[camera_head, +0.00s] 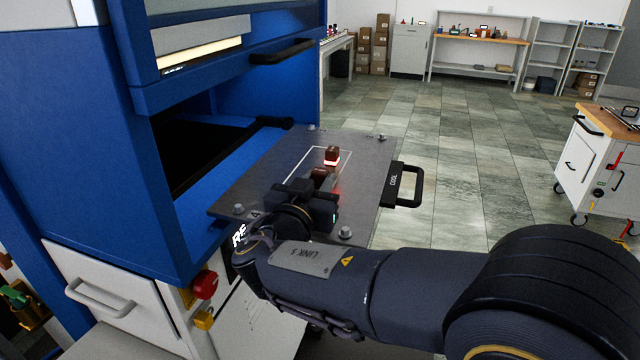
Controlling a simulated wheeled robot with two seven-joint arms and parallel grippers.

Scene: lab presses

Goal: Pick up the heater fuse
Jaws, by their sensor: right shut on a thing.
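A small brown-red block with a glowing lower edge (331,155) stands on the grey metal plate (262,172), inside a thin pale outline. A similar brown-red piece, which I take as the heater fuse (320,174), is at the tip of my right gripper (318,186). The right gripper is low over the plate and shut on this piece. Its fingers are partly hidden by the dark gripper body and wrist. I cannot tell whether the held piece touches the plate. My left gripper is not in view.
The plate juts out of the blue press (75,120) and has a black handle marked COOL (408,187) at its right. Bolts stand at its corners. A red button (204,285) is on the press front. A white cart (590,165) stands far right; the tiled floor between is clear.

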